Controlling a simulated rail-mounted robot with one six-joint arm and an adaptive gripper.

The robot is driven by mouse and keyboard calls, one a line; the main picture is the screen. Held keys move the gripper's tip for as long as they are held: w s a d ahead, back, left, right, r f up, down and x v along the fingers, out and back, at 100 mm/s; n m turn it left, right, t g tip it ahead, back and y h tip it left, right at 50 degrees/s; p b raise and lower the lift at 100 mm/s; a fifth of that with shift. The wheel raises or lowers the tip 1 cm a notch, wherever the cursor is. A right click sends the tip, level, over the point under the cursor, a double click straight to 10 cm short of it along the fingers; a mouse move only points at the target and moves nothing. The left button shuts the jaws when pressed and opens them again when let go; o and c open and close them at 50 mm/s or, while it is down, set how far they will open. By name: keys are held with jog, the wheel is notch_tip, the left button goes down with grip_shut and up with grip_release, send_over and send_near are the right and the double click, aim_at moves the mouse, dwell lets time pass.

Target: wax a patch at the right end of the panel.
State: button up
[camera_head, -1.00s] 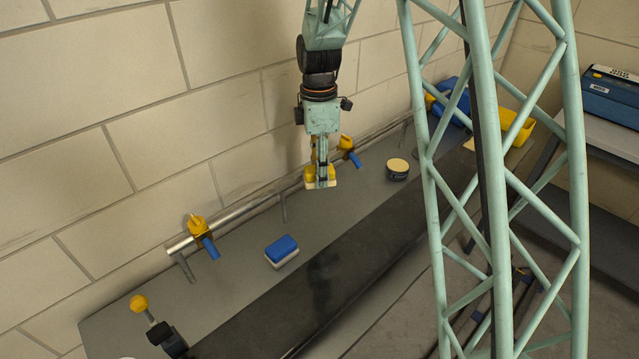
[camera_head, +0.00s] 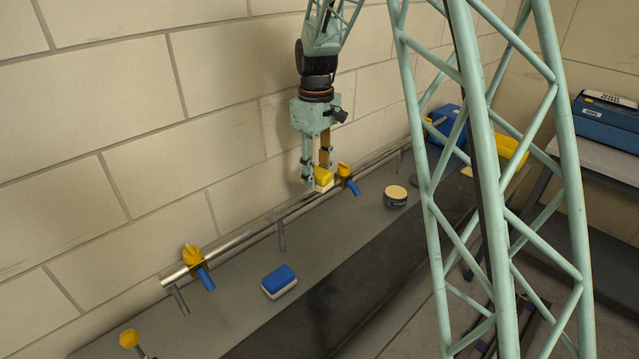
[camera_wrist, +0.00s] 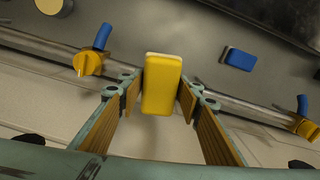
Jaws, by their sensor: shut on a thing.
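My gripper (camera_head: 316,180) is shut on a yellow block with a pale underside (camera_wrist: 162,84), held in the air near the wall rail. In the wrist view the block sits between the fingertips of my gripper (camera_wrist: 160,92). The long dark panel (camera_head: 345,305) lies along the bench in front; its right end is partly hidden behind my lattice column. A round dark tin with a cream top (camera_head: 396,193) stands on the bench right of my gripper. It also shows at the top left of the wrist view (camera_wrist: 50,5).
A blue block with a white base (camera_head: 279,281) lies on the grey bench (camera_head: 230,318). A metal rail (camera_head: 238,240) with yellow-and-blue clamps (camera_head: 196,262) runs along the wall behind. Blue and yellow containers (camera_head: 510,150) stand at the far right. Bench around the tin is clear.

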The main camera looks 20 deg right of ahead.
jog(key=shift+w+d+r+m, duration=0.25)
jog(key=shift+w+m, duration=0.25)
jog(key=shift+m, duration=0.25)
jog(key=shift+w+d+r+m, duration=0.1)
jog(key=shift+w+r+m, duration=0.25)
jog(key=shift+w+m, duration=0.25)
jog(key=shift+w+d+r+m, duration=0.2)
jog(key=shift+w+r+m, duration=0.15)
jog(key=shift+m, duration=0.5)
